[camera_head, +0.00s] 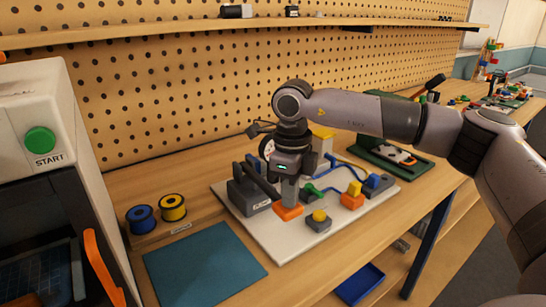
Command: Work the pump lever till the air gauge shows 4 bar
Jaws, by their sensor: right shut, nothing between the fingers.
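A white board (330,237) on the workbench carries the pneumatic parts. At its left stands a dark grey pump block (247,195) with a dark bar, seemingly the pump lever (263,180), sloping down to the right. My right gripper (289,203) points down, shut and empty, just above an orange block (287,213) near the bar's lower end; I cannot tell whether they touch. A round white dial, seemingly the air gauge (266,147), shows partly behind my wrist; its reading cannot be made out. My left gripper is out of view.
On the board are a grey block with a yellow button (319,216), an orange block (352,200), a blue part (379,184) and blue tubing. Yellow and blue spools (173,207), a teal mat (205,265) and a machine with a green START button (39,140) are left.

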